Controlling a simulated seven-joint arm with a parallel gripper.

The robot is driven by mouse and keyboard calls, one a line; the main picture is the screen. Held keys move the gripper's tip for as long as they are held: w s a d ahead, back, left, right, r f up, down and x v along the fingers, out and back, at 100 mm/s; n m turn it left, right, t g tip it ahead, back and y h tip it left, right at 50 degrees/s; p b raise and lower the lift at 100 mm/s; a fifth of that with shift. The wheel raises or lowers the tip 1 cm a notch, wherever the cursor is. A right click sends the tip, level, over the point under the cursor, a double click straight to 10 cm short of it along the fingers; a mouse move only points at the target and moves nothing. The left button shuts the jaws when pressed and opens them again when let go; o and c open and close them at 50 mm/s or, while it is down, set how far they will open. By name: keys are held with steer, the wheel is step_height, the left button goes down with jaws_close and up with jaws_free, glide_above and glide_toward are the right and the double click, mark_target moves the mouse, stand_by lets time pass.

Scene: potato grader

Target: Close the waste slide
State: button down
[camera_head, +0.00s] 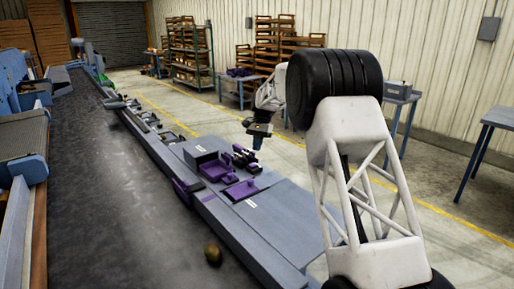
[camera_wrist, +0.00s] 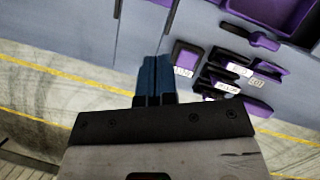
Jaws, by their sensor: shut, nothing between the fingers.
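Several purple fittings with black edges and small white labels sit on the grey side panel of the grader. The labels are too small to read, so I cannot tell which fitting is the waste slide. A cluster of purple handles (camera_head: 244,157) lies just below and left of my gripper (camera_head: 259,145). The labelled handles (camera_wrist: 240,72) also show in the wrist view, right of my gripper's blue fingers (camera_wrist: 156,62). A flat purple plate (camera_wrist: 186,57) with a label is closest to the fingertips. My gripper is shut and empty, apart from the fittings.
A purple open tray (camera_head: 215,170) and a flat purple piece (camera_head: 241,190) are on the same panel. The dark conveyor belt (camera_head: 105,170) runs along the left, with one potato (camera_head: 213,253) on it. Blue tables (camera_head: 490,120) stand at the right; concrete floor lies between.

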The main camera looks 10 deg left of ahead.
mark_target(242, 187)
steer(key=shift+w+d, duration=0.85)
steer(key=shift+w, duration=0.1)
steer(key=shift+f, duration=0.2)
steer(key=x, duration=0.9)
steer(key=s, duration=0.1)
steer(key=s+a, duration=0.1)
steer(key=shift+s+f, duration=0.35)
steer(key=shift+s+a, duration=0.2)
steer(key=shift+s, duration=0.5)
